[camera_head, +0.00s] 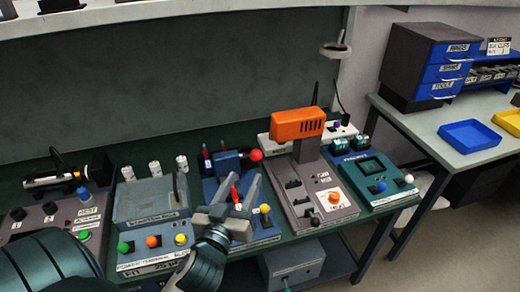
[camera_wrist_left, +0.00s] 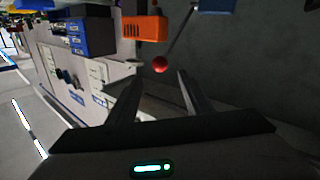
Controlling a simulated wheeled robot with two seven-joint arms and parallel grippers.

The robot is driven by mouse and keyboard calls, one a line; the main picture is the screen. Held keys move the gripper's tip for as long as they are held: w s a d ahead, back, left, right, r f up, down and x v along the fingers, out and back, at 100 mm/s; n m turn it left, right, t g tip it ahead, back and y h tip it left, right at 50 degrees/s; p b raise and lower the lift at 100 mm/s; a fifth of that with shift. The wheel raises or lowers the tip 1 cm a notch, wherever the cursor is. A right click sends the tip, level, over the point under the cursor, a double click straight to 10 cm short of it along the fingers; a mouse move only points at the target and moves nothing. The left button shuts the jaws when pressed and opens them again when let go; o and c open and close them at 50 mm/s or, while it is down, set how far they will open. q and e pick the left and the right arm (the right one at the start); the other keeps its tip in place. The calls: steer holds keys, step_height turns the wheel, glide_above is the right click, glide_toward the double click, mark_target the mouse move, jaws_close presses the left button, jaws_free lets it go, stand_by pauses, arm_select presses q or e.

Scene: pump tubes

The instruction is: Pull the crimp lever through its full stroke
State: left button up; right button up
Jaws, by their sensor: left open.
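The crimp lever is a thin rod with a red ball knob (camera_head: 256,155), at the right side of a blue crimp unit (camera_head: 227,162) on the bench. In the left wrist view the red ball (camera_wrist_left: 160,65) hangs at the end of the slanted rod (camera_wrist_left: 179,34), just beyond the gap between my fingertips. My left gripper (camera_head: 245,178) is open and empty, in front of and a little below the knob; its two fingers also show in the left wrist view (camera_wrist_left: 160,76). The ball appears apart from both fingers. My right gripper is out of view.
An orange-headed machine (camera_head: 298,124) stands close to the right of the lever. A grey box unit with buttons (camera_head: 150,204) is on the left. A red-tipped part (camera_head: 235,194) shows behind the gripper. A side table with blue drawers (camera_head: 447,70) is far right.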

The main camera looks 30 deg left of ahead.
arm_select(q)
steer(key=p+x, duration=0.4)
steer(key=x, duration=1.1)
steer(key=shift+f, duration=0.1)
jaws_close()
